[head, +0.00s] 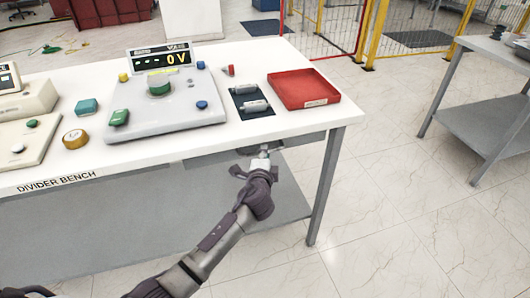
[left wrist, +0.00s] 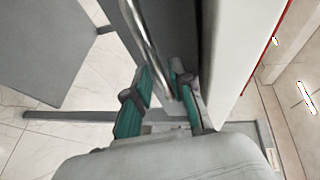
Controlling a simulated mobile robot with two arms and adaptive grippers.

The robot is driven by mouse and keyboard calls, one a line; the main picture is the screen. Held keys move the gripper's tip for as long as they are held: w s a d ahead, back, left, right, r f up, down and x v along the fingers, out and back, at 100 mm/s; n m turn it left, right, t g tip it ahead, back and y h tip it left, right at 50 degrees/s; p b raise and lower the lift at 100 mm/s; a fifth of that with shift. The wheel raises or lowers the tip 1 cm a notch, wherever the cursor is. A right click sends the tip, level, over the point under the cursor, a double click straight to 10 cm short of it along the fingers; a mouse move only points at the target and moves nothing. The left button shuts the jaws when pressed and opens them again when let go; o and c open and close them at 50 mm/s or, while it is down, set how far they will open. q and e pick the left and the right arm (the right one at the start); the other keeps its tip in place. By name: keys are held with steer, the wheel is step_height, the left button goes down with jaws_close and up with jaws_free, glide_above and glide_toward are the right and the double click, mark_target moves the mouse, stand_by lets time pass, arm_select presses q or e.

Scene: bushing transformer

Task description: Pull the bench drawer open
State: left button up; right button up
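The grey drawer (head: 302,139) sits under the right end of the white bench top, its front near the bench's front edge. In the left wrist view, a bar handle (left wrist: 146,38) runs along the grey drawer front (left wrist: 182,28). My left gripper (head: 263,157) is at the drawer front, partly hiding it in the head view. In the left wrist view, the teal-padded fingers of my left gripper (left wrist: 163,82) are apart, one on each side of the bar, with gaps visible. My right gripper is not in view.
The bench top (head: 225,133) carries a meter console (head: 160,113), a red tray (head: 303,89) and a dark mat with metal parts (head: 251,101). A bench leg (head: 326,190) stands right of my left gripper. A lower shelf (head: 130,225) lies below. Floor in front is clear.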

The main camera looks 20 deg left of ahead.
arm_select(q)
steer(key=shift+x, duration=0.9)
steer(key=shift+c, duration=0.4)
jaws_close()
